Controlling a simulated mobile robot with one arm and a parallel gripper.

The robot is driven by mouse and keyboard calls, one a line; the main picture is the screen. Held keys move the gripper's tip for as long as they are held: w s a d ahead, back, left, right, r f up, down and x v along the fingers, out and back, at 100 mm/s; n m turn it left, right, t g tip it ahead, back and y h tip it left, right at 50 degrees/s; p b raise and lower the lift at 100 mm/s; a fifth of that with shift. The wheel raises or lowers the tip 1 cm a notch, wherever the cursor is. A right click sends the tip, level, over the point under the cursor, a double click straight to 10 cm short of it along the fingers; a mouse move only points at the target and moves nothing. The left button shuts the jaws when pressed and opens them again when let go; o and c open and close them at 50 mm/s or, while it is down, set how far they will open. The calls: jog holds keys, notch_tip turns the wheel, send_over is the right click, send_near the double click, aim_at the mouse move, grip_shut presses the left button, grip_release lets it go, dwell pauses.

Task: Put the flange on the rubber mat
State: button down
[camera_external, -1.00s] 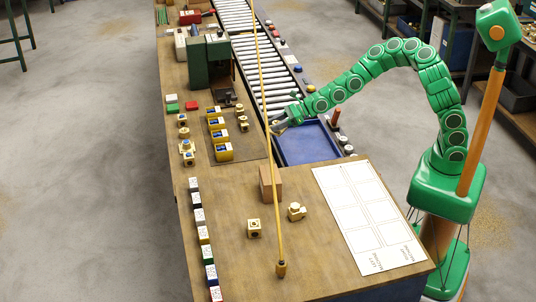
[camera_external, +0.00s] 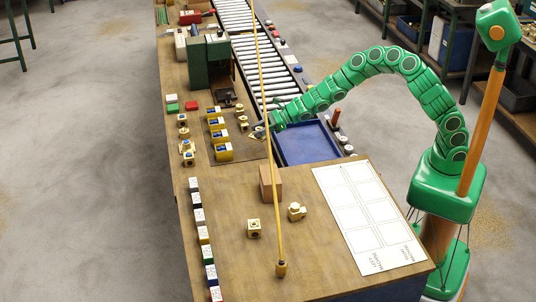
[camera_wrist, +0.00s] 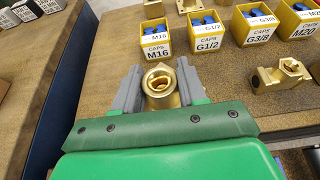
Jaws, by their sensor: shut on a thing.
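My gripper (camera_external: 262,131) is shut on a brass piece, which I take for the flange (camera_wrist: 162,86). In the wrist view it has a round opening facing up and sits between the two grey fingers (camera_wrist: 160,90). In the external view the flange (camera_external: 257,133) is small at the gripper's tip, by the right edge of the dark brown rubber mat (camera_external: 250,148). The mat (camera_wrist: 218,75) also shows beyond the fingers in the wrist view. I cannot tell whether the flange touches it.
Yellow cap boxes (camera_external: 223,152) stand in a row on the mat, with other brass parts (camera_external: 243,123) to their right. A blue tray (camera_external: 308,143) lies to the gripper's right. A thin yellow pole-like thing (camera_external: 270,170) crosses the external view. A wooden block (camera_external: 270,184) stands nearer.

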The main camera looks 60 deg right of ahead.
aim_at(252, 136)
jog(key=shift+w+a+f, duration=0.25)
jog(key=shift+w+f, duration=0.6)
jog(key=shift+f, duration=0.25)
jog(key=shift+w+a+f, duration=0.25)
jog(key=shift+w+f, duration=0.6)
jog(key=shift+f, duration=0.2)
jog(key=shift+w+f, duration=0.1)
jog(key=shift+f, duration=1.35)
jog(key=shift+f, duration=0.15)
jog(key=c, duration=0.6)
grip_release()
jog(key=shift+v, duration=2.2)
jog(key=shift+s+d+r, duration=0.3)
jog(key=shift+s+d, duration=0.1)
jog(key=shift+s, duration=0.1)
jog(key=shift+v, duration=3.1)
